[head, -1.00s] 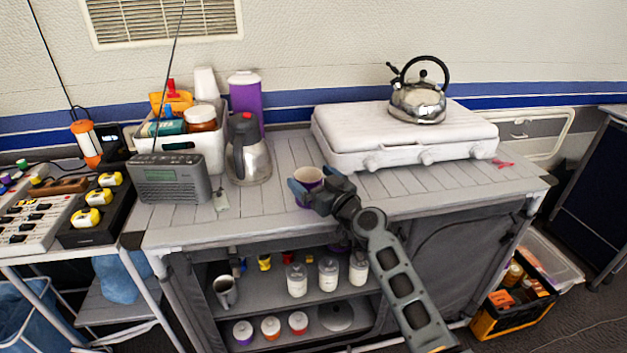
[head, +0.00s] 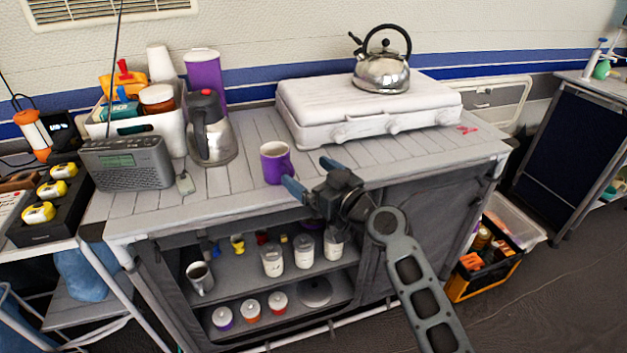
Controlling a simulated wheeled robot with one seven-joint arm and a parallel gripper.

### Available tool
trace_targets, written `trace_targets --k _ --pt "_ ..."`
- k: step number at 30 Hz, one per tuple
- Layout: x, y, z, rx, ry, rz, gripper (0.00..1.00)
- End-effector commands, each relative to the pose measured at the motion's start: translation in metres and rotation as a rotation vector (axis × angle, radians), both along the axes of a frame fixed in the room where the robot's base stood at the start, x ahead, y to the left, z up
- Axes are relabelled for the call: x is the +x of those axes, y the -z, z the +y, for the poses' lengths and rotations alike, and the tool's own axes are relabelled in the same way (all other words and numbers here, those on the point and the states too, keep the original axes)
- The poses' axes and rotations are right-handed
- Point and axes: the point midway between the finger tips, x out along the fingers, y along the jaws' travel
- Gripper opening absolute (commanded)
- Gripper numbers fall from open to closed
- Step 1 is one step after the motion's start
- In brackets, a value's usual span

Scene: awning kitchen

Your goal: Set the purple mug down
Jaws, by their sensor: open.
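The purple mug (head: 276,163) stands upright on the slatted grey table top (head: 235,190), near its front edge. My gripper (head: 308,174) is to the right of the mug and a little in front of it. Its blue-tipped fingers are spread apart with nothing between them. The left finger is close to the mug's lower right side; I cannot tell whether it touches.
A steel jug (head: 212,135), grey radio (head: 127,163) and white bin (head: 140,125) stand to the left. A white stove (head: 365,110) with a kettle (head: 382,70) is behind. Jars and cups fill the shelves below. The table's right front is clear.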

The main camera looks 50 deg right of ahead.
Motion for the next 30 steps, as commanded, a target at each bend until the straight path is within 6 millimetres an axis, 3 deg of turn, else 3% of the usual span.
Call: trace_targets --k 10,14,17,21,26,30 --pt "-0.009 0.001 0.004 0.002 -0.001 0.004 1.0" --pt "-0.024 0.019 0.024 0.021 0.004 0.037 1.0" --pt "-0.049 0.042 0.053 0.045 0.014 0.085 1.0" --pt "-0.101 0.069 0.099 0.069 0.026 0.154 1.0" --pt "-0.163 0.079 0.143 0.074 0.023 0.21 1.0" --pt "-0.217 0.074 0.173 0.065 0.001 0.242 1.0"
